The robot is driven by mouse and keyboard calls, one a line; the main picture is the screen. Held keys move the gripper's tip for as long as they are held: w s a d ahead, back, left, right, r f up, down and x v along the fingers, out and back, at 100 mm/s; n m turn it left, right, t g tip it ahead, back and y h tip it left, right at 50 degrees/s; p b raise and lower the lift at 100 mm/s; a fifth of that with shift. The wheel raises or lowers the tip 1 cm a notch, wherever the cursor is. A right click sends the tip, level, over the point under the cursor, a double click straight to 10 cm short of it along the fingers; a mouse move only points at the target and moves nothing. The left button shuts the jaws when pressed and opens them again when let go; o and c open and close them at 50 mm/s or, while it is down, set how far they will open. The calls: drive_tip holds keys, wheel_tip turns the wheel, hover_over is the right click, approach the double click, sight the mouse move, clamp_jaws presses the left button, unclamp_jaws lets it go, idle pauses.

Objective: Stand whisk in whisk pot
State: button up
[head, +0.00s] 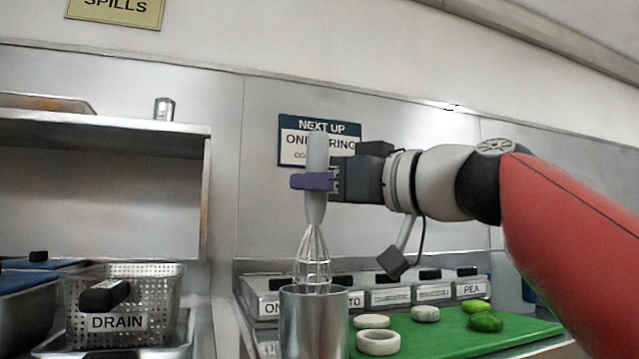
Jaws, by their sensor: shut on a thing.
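The whisk (314,251) hangs upright, with its pale grey handle up and its wire loops down. My gripper (312,182) has purple fingers and is shut on the whisk's handle. The whisk pot (314,325) is a plain steel cylinder at the bottom centre. The lower tip of the wires meets the pot's rim in the picture. I cannot tell whether the tip is inside the pot or behind its rim. The pot's base is cut off by the frame.
A green board (440,340) with several pale rings and green pieces lies right of the pot. Labelled containers (390,297) line the wall behind. A perforated basket (150,285) marked DRAIN stands at left. A steel shelf (100,125) is above it.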

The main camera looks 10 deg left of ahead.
sight(317, 228)
drive_tip(key=shift+f+b, duration=2.65)
drive_tip(key=shift+f, duration=0.25)
drive_tip(key=o, duration=1.1)
drive_tip(key=v, duration=0.8)
drive_tip(key=shift+r, duration=0.1)
